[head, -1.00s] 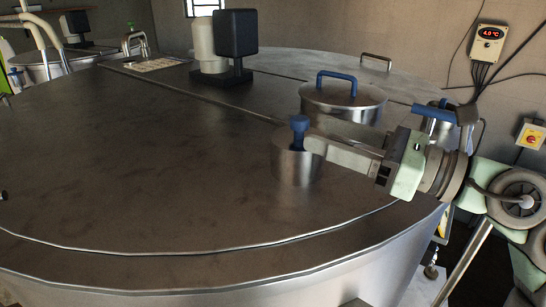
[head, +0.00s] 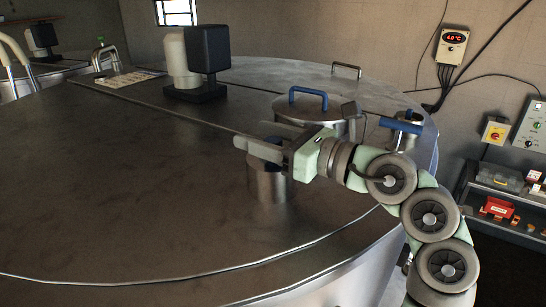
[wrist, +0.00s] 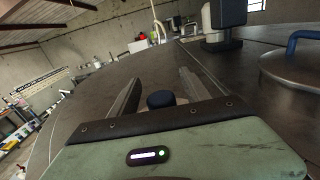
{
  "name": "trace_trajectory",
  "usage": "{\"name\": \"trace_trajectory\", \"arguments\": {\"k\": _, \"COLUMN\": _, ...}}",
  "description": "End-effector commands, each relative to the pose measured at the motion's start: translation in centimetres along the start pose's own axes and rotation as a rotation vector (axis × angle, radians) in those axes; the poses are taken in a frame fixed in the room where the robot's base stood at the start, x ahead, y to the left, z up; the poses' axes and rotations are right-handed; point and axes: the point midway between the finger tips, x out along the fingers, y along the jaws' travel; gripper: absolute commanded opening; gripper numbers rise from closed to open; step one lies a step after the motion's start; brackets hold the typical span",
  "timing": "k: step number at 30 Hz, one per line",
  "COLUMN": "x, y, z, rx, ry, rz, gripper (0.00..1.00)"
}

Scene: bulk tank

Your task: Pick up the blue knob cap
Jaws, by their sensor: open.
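The blue knob cap (wrist: 160,99) shows in the wrist view between my two fingers, close to the gripper's palm. Only its round dark-blue top is clear there. My gripper, also in the wrist view (wrist: 161,77), is open, with one finger on each side of the cap. I cannot tell whether a finger touches it. The fingers lie roughly level above a short steel cylinder (head: 268,184), which stands up from the tank top.
The wide steel tank top (head: 130,190) is mostly bare on the left. Behind my gripper is a round lid (head: 313,111) with a blue handle (head: 308,95). A black-and-cream motor unit (head: 207,55) stands farther back. A small blue-handled fitting (head: 400,125) is at the right.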

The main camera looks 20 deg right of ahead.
Motion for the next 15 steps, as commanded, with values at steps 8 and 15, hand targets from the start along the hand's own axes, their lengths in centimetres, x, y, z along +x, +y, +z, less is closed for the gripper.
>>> {"name": "trace_trajectory", "arguments": {"k": 8, "x": 0.29, "y": 0.02, "z": -0.08, "rx": 0.0, "ry": 0.001, "rz": 0.0, "gripper": 0.55}}
{"name": "trace_trajectory", "arguments": {"k": 15, "x": 0.27, "y": 0.02, "z": -0.08, "rx": 0.0, "ry": 0.001, "rz": 0.0, "gripper": 0.35}}
